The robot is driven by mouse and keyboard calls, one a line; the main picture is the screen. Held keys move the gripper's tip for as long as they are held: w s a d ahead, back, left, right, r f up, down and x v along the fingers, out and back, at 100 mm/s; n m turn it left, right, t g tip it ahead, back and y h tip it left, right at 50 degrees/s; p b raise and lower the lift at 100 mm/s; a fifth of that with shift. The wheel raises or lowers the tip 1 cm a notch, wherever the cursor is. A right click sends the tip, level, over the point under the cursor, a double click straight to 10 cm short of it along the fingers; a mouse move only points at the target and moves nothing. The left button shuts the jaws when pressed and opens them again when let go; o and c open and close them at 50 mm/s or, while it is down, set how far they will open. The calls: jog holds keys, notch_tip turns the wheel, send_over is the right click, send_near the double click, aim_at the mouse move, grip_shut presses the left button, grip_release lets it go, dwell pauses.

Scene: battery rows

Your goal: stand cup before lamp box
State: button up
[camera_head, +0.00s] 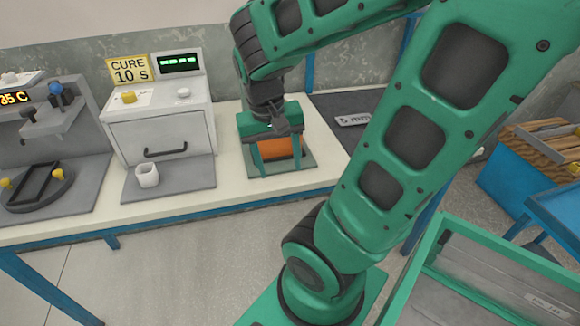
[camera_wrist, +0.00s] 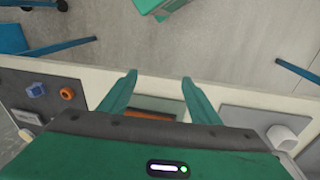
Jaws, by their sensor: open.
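The cup (camera_head: 148,175) is small and white. It stands upright on the grey plate in front of a pale box (camera_head: 158,132), apparently the lamp box, with a handled front and a "CURE 10 S" sign. The cup also shows at the right of the wrist view (camera_wrist: 281,137). My gripper (camera_head: 278,158) is open, to the right of the cup and box. It points down over an orange block (camera_head: 284,147) on a grey-green pad (camera_head: 305,165). The fingers also show in the wrist view (camera_wrist: 158,78). Whether they touch the block cannot be told.
A device with a dark round plate (camera_head: 37,187) and yellow knobs stands left of the box. A dark mat with a label (camera_head: 353,120) lies right of the orange block. A wooden-topped blue crate (camera_head: 530,160) stands at far right. The bench front edge is clear.

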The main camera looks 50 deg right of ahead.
jog(key=s, duration=0.1)
jog(key=s+r+n+y, duration=0.1)
jog(key=s, duration=0.1)
jog(key=s+a+r+y, duration=0.1)
jog(key=s, duration=0.1)
jog(key=shift+s, duration=0.1)
dwell(1.1)
